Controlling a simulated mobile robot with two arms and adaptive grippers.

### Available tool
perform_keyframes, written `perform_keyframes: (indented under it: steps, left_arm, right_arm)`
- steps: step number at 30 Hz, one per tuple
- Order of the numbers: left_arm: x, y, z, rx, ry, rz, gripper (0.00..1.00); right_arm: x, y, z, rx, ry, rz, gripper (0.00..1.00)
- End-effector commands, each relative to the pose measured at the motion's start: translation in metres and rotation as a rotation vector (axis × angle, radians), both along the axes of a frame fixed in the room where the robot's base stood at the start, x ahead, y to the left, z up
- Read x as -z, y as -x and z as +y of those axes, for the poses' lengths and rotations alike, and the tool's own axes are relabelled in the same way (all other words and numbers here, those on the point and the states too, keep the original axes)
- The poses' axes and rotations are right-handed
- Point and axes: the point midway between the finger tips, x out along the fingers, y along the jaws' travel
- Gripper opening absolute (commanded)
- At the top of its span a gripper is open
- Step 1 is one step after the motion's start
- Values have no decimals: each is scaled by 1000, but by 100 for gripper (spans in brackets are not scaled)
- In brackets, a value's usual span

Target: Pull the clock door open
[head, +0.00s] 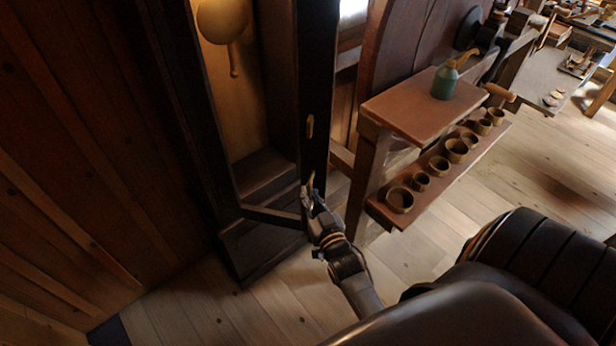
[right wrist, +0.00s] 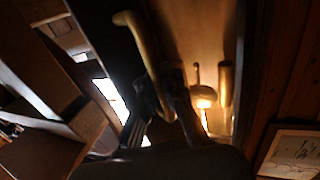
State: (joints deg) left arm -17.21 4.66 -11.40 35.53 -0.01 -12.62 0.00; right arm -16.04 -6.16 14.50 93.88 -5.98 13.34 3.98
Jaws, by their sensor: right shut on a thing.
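The clock is a tall dark wooden case (head: 268,165) at the middle left of the head view. Its front shows an opening, with the brass pendulum (head: 222,22) hanging inside. The clock door (head: 320,85) is a dark, narrow upright panel at the right of this opening, standing ajar. My right gripper (head: 309,193) is low at the door and shut on its brass handle (right wrist: 138,32). In the right wrist view the handle's curved bar runs down between my fingers (right wrist: 165,105). The pendulum (right wrist: 204,101) glows behind them. My left gripper is not in view.
A brown bench (head: 415,105) with a green oil can (head: 445,82) stands close to the right of the door. Its lower shelf (head: 450,175) holds several wooden cups. A plank wall (head: 75,150) lies at left. The wooden floor (head: 220,310) before the clock is clear.

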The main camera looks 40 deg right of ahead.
Motion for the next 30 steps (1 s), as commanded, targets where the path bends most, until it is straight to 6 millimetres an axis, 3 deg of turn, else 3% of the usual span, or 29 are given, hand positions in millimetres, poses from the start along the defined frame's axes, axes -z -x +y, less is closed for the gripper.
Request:
perform_keyframes:
  steps: [1, 5, 16, 30]
  left_arm:
    - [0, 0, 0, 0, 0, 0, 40]
    - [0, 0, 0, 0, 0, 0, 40]
    - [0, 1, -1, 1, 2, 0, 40]
    - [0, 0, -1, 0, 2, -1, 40]
  right_arm:
    - [2, 3, -4, 6, 4, 7, 9]
    - [2, 2, -3, 5, 3, 7, 33]
    - [2, 6, 0, 2, 1, 5, 33]
    - [2, 72, 14, 4, 1, 7, 33]
